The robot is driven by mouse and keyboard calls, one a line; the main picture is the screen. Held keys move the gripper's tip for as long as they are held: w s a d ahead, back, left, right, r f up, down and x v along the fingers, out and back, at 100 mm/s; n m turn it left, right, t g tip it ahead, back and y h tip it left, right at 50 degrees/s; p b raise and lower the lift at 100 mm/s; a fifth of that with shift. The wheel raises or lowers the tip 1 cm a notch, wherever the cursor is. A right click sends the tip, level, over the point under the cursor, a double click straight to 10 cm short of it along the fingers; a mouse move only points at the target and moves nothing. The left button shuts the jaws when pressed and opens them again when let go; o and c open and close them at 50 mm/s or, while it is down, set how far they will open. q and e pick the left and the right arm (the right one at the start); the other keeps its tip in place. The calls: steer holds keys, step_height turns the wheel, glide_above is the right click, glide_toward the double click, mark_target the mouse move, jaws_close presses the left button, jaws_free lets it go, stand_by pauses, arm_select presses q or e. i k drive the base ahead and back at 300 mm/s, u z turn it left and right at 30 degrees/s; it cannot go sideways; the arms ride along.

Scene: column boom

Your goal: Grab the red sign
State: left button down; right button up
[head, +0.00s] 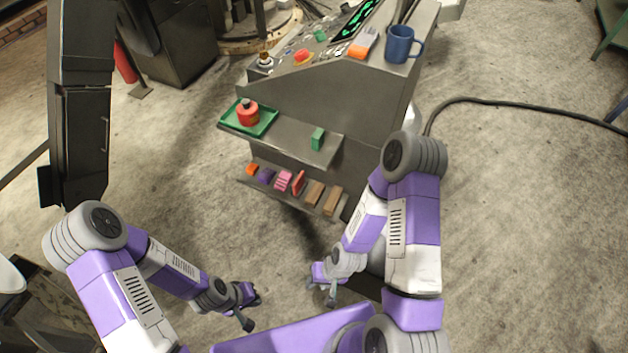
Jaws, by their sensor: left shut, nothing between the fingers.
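A small red upright piece (298,183), which could be the red sign, stands on the lower shelf of the grey console, between a pink striped piece and a brown block. I cannot make out any lettering on it. My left gripper (252,311) is shut and empty, low in front of the console and well apart from the shelf. My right gripper (322,291) is also low in front, below the right end of the lower shelf. It is small in view, and I cannot tell whether its fingers are open or shut.
The lower shelf (243,181) also holds orange, purple, pink and brown pieces. Above it, a green tray (228,117) holds a red jar (247,114), and a green block (317,138) stands nearby. A blue mug (399,45) is on top. A black cable (500,102) lies right.

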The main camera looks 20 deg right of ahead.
mark_target(300, 186)
steer(key=z, duration=0.3)
steer(key=i, duration=0.65)
steer(key=z, duration=0.1)
steer(key=k, duration=0.35)
steer(key=u, duration=0.9)
steer(key=i, duration=0.55)
steer(key=z, duration=0.75)
steer(key=i, duration=0.5)
